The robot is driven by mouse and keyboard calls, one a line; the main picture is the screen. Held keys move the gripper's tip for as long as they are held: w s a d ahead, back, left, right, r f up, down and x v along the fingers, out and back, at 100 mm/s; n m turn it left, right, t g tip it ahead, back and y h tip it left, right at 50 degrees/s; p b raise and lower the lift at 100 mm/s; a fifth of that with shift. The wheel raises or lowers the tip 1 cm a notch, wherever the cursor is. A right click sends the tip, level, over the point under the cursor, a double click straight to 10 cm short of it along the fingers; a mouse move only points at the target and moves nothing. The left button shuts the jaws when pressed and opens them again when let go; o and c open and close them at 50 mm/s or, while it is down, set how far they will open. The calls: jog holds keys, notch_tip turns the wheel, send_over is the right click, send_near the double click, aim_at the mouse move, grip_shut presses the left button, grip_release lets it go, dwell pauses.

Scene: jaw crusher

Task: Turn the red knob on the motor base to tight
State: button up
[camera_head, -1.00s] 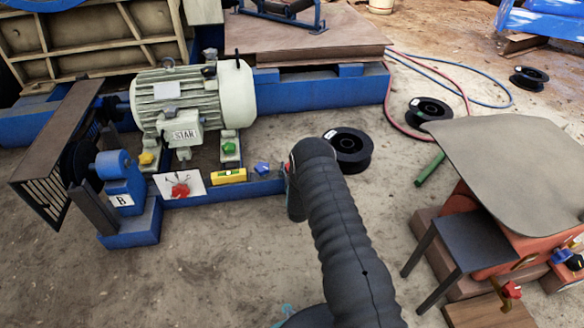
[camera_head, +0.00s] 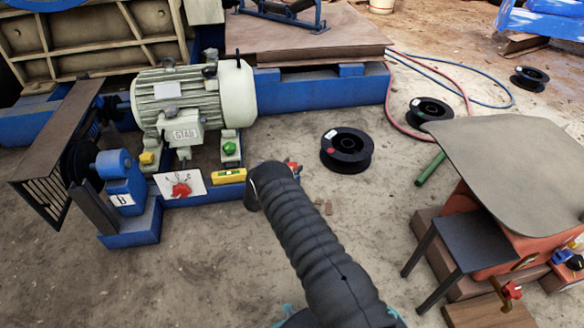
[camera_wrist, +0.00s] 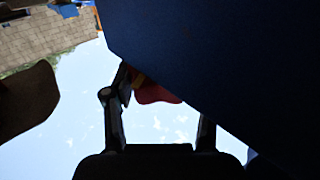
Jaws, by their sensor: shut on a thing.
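A red knob (camera_wrist: 155,94) shows in the wrist view between my gripper's fingers, against a large dark blue surface (camera_wrist: 225,55) of the base. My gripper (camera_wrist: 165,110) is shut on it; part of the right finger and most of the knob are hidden. In the head view, my arm hides the gripper. A red part (camera_head: 294,168) shows just beyond my arm at the right end of the blue motor base (camera_head: 200,200). A separate red knob (camera_head: 181,190) sits on a white marked plate at the front of the base, with nothing touching it.
The pale motor (camera_head: 190,95) stands on the base, with a yellow level (camera_head: 230,175) in front. A black spool (camera_head: 347,150) lies on the ground to the right. Open ground lies between.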

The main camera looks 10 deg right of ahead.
jog(key=shift+w+r, duration=0.1)
dwell(0.5)
jog(key=o, duration=1.2)
notch_tip(320, 180, up, 10)
jog(key=shift+f, duration=0.1)
jog(key=shift+c, duration=0.2)
